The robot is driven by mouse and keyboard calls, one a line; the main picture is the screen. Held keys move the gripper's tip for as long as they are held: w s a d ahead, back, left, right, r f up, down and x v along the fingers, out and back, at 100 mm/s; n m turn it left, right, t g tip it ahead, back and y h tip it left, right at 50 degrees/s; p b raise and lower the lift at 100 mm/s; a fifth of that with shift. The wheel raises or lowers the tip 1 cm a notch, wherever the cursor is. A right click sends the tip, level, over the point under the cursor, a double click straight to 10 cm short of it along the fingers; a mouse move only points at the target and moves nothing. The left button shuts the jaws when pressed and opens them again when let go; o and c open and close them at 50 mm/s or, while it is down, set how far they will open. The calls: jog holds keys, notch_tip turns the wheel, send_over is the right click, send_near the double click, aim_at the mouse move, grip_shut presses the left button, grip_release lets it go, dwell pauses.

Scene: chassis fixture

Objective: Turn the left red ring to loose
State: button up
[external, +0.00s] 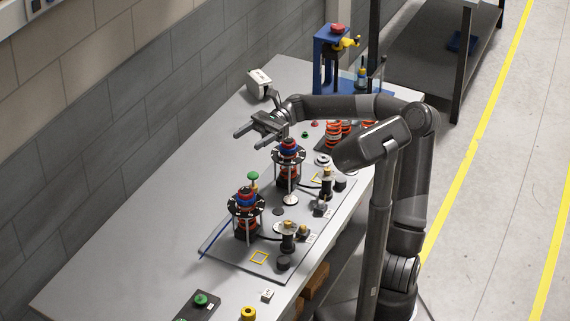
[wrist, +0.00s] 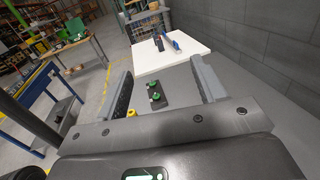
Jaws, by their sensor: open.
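Two round fixtures stand on a grey board (external: 226,262) on the table in the external view. The left fixture (external: 246,200) has a dark ring of posts with red and blue parts in its middle. The right fixture (external: 288,150) looks alike. The red parts are small, and I cannot tell how either ring is set. My gripper (external: 252,137) is open and empty, in the air above and left of the right fixture, apart from both. In the wrist view my gripper (wrist: 161,78) has its fingers wide apart, and neither fixture can be made out there.
A blue press frame (external: 325,50) with a red knob stands at the far end. Orange-red coils (external: 333,135) lie behind my arm. Small dark parts stand on the board's right side. A dark plate with green knobs (external: 201,300) lies nearest. The table's left side is clear.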

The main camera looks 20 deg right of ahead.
send_over(242, 195)
jog(key=v, duration=0.5)
notch_tip(242, 195, down, 11)
jog(key=f, duration=0.6)
jog(key=shift+w+f, duration=0.3)
jog(key=shift+f, duration=0.05)
jog(key=x, duration=0.4)
jog(key=shift+f, duration=0.1)
jog(key=shift+s+a, duration=0.25)
jog(key=shift+a, duration=0.25)
jog(key=shift+c, duration=0.4)
jog(key=c, duration=0.9)
